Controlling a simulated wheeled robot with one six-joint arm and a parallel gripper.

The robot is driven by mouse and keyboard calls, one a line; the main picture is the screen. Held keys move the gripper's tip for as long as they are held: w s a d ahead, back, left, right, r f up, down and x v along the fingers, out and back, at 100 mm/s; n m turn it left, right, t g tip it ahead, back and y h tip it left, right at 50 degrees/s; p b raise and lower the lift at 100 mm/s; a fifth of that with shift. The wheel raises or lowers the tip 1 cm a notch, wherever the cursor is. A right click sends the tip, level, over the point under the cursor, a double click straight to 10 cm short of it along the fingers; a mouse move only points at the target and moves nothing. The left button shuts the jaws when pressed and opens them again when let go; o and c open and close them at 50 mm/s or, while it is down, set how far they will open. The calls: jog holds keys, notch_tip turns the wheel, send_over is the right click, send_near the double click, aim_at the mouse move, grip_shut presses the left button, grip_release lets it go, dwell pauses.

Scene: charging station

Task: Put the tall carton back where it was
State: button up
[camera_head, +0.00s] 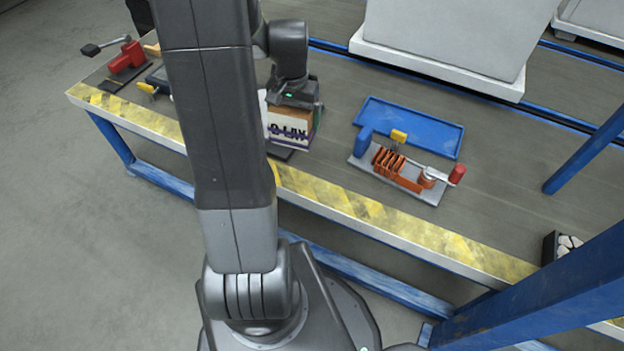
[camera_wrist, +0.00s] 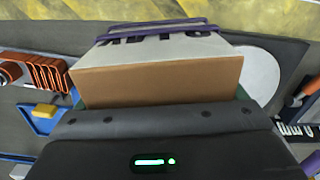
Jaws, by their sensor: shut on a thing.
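The tall carton (camera_head: 291,125) is white and brown with dark lettering and a purple band. My gripper (camera_head: 294,103) is shut on it from above, over the left part of the workbench near its yellow-striped front edge. In the wrist view the carton (camera_wrist: 155,80) fills the middle, with its brown side facing the camera, and my gripper (camera_wrist: 155,118) lies across its near end. The fingertips are hidden behind the carton. A dark flat piece (camera_head: 280,152) shows just below the carton; I cannot tell whether they touch.
A blue tray (camera_head: 440,135) and a grey fixture with orange coils (camera_head: 395,168) and a red-handled lever lie to the right. A red clamp (camera_head: 127,57) is at the far left. A pale round disc (camera_wrist: 258,72) lies beside the carton. A blue post (camera_head: 560,280) stands at the front right.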

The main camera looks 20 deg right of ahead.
aim_at(311, 130)
jog(key=shift+m, duration=0.8)
jog(key=s+d+f, duration=0.1)
jog(key=s, duration=0.1)
jog(key=s+d+f+b, duration=0.1)
jog(key=shift+s+d, duration=0.35)
jog(key=shift+f+b, duration=1.6)
jog(key=shift+f, duration=3.2)
jog(key=shift+f, duration=0.15)
jog(key=o, duration=1.1)
jog(key=shift+s, duration=0.1)
jog(key=shift+c, duration=0.2)
